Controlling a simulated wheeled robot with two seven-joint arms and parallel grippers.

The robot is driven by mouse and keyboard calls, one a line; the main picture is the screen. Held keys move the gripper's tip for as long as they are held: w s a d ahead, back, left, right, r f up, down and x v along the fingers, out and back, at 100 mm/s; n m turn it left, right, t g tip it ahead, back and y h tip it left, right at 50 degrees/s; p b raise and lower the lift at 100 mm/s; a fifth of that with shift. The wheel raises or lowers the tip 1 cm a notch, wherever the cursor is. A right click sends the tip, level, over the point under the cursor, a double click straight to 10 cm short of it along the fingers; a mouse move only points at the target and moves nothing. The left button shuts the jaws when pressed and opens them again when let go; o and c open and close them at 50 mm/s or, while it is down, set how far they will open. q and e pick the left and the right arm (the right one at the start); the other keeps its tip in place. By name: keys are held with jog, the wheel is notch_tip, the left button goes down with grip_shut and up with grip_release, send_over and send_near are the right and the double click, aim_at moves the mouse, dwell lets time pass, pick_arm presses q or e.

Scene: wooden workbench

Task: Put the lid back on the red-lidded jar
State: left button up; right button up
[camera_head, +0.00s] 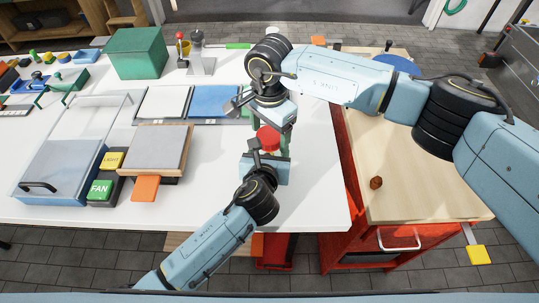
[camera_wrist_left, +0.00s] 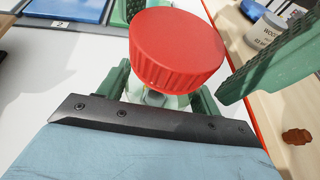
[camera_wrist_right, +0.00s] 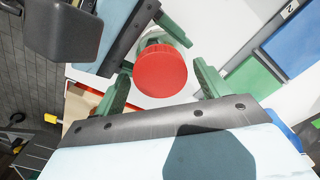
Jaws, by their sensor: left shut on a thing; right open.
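The red lid (camera_head: 268,138) is at the top of the jar, near the bench's right edge. The pale clear jar body (camera_wrist_left: 150,97) shows just under the lid in the left wrist view; most of it is hidden. I cannot tell whether the lid is fully seated. My left gripper (camera_wrist_left: 163,82) is shut on the jar below the lid. My right gripper (camera_wrist_right: 162,66) is open, with its green fingers on either side of the lid (camera_wrist_right: 160,72) and gaps between. It comes from the far side in the head view (camera_head: 268,122).
A red cabinet with a wooden top (camera_head: 405,190) stands right of the bench, with a small brown object (camera_head: 376,183) on it. Blue (camera_head: 214,101) and white mats lie left of the grippers. A green box (camera_head: 137,53) stands farther back.

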jog(key=c, duration=1)
jog(key=shift+m, duration=1.6)
jog(key=o, duration=1.1)
jog(key=shift+r, duration=2.3)
